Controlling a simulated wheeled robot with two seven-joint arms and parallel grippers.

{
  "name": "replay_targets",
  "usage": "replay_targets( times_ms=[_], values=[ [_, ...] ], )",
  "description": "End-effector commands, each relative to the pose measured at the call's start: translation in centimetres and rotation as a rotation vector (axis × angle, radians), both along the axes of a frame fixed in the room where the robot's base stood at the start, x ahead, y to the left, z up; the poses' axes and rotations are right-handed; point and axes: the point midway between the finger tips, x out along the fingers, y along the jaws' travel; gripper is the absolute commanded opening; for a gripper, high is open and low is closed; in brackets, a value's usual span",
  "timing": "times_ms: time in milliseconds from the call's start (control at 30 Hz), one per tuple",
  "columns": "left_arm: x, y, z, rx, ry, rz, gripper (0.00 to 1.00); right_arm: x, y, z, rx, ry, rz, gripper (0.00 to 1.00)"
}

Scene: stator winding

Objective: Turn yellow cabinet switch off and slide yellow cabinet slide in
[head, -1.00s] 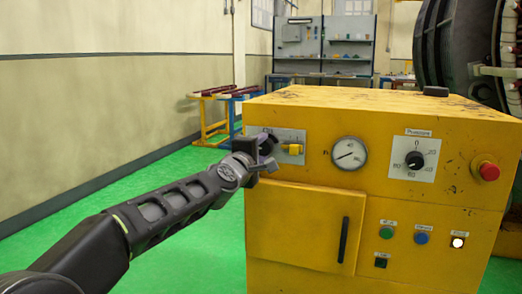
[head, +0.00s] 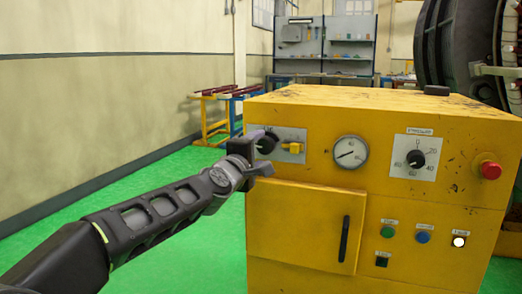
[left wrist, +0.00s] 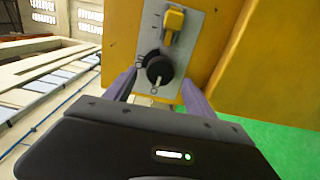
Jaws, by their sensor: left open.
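The yellow cabinet (head: 375,105) stands at the right in the head view. A grey plate at the upper left of its front carries a round black switch knob (head: 266,142) and a small yellow slide (head: 293,147) to the knob's right. In the left wrist view the black knob (left wrist: 159,70) lies between my finger lines, and the yellow slide (left wrist: 174,20) is above it. My left gripper (head: 257,160) is open in front of the plate, close to the knob; its fingers (left wrist: 160,92) show on both sides. I cannot tell whether they touch it. My right gripper is not in view.
The cabinet front also has a gauge (head: 350,152), a pressure dial (head: 416,158), a red button (head: 490,170) and a door with a black handle (head: 344,238). A workbench with shelves (head: 350,50) stands behind. Green floor (head: 190,250) is free at the left.

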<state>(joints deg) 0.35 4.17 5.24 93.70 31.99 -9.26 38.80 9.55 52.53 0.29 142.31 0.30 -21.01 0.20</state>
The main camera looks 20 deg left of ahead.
Motion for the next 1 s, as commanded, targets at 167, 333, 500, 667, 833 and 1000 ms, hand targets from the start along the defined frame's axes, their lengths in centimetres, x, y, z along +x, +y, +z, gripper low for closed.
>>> replay_targets(
  times_ms=[167,333,500,667,833,1000],
  values=[
    [-3.1,0.0,0.1,0.000,-0.002,0.000,0.63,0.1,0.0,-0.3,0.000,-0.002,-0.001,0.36],
    [-4.7,0.0,0.0,-0.001,0.000,0.000,0.63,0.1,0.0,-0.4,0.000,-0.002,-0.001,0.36],
    [-4.9,0.0,-0.1,-0.001,0.001,0.000,0.63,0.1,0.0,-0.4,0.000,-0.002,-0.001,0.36],
    [-4.9,0.0,0.0,0.000,0.001,0.000,0.63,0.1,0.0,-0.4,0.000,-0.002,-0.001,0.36],
    [-4.9,0.0,0.0,0.003,0.001,0.000,0.63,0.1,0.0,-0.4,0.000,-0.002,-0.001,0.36],
    [-4.9,0.1,-0.2,0.127,-0.005,0.008,0.63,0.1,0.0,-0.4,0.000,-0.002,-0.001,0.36]
  ],
)
